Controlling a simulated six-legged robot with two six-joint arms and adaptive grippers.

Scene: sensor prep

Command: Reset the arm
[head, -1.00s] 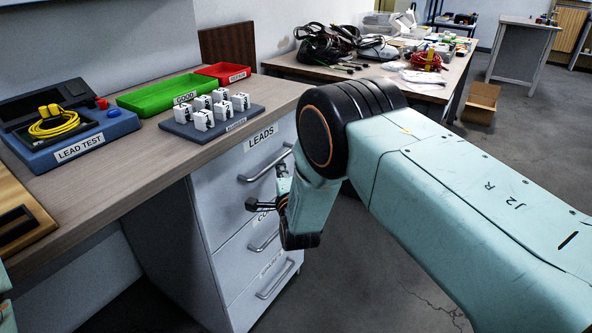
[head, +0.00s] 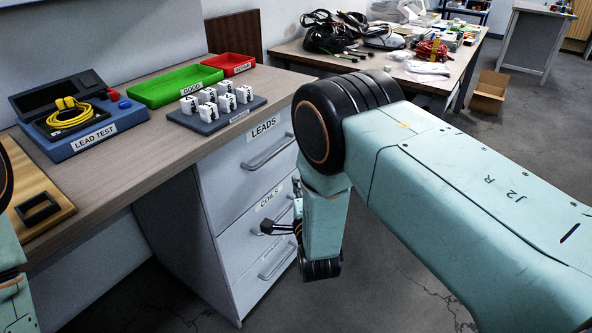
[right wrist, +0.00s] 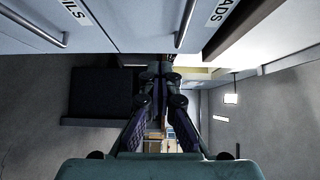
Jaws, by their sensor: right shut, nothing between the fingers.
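My right arm (head: 455,190) reaches in from the right of the head view and bends down in front of the grey drawer cabinet. My right gripper (head: 268,228) is a small dark shape beside the cabinet's lower drawers, partly hidden by my own forearm. In the right wrist view the two fingers (right wrist: 165,82) come together, shut and empty. Part of my left arm (head: 12,250) shows at the left edge of the head view; its gripper is out of view.
The LEADS drawer (head: 236,152) and the COILS drawer (head: 236,222) look closed. On the bench stand a blue lead tester (head: 62,152) with a yellow cable, a green tray (head: 150,92), a red tray (head: 222,66) and a plate (head: 178,115) of white blocks. Floor lies open beyond my arm.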

